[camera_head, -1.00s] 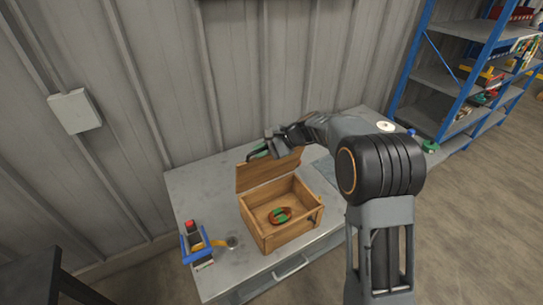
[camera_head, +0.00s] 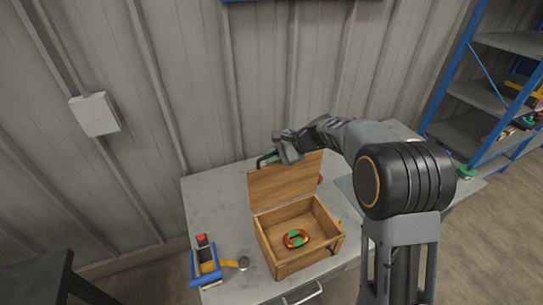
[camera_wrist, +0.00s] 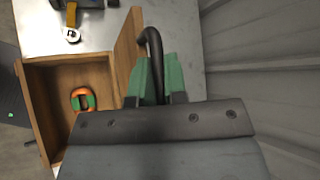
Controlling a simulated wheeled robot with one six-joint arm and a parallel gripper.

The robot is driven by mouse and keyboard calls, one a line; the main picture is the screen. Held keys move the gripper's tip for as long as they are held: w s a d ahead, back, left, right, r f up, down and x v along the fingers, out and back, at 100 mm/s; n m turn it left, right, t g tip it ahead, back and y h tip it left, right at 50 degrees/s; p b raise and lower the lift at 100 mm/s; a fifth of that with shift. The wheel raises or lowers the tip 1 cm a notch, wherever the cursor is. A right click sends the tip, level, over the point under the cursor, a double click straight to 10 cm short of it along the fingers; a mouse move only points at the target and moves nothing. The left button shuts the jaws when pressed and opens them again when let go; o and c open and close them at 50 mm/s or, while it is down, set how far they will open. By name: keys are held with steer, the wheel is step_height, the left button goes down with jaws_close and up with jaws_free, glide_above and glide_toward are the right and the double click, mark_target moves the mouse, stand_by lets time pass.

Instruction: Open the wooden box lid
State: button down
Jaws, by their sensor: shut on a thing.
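The wooden box (camera_head: 308,256) stands on the grey workbench with its top open. Its wooden lid (camera_head: 285,182) is raised, standing up at the back edge of the box. My gripper (camera_head: 268,158) is at the upper left edge of the lid. In the wrist view, the green-padded fingers of my gripper (camera_wrist: 157,72) are shut on a dark curved handle (camera_wrist: 151,38) beside the lid (camera_wrist: 127,45). Inside the box lies an orange and green ring-shaped part (camera_head: 296,239), also in the wrist view (camera_wrist: 83,99). The handle's joint to the lid is hidden.
The corrugated wall (camera_head: 210,80) is close behind. Blue shelving (camera_head: 455,85) stands at the right.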

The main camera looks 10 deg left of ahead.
steer(key=c, duration=1.2)
jaws_free()
steer(key=shift+s+f, duration=0.1)
steer(key=shift+o, duration=0.2)
steer(key=shift+d, duration=0.1)
steer(key=b+v, duration=0.2)
steer(key=v, duration=1.2)
steer(key=shift+r, duration=0.3)
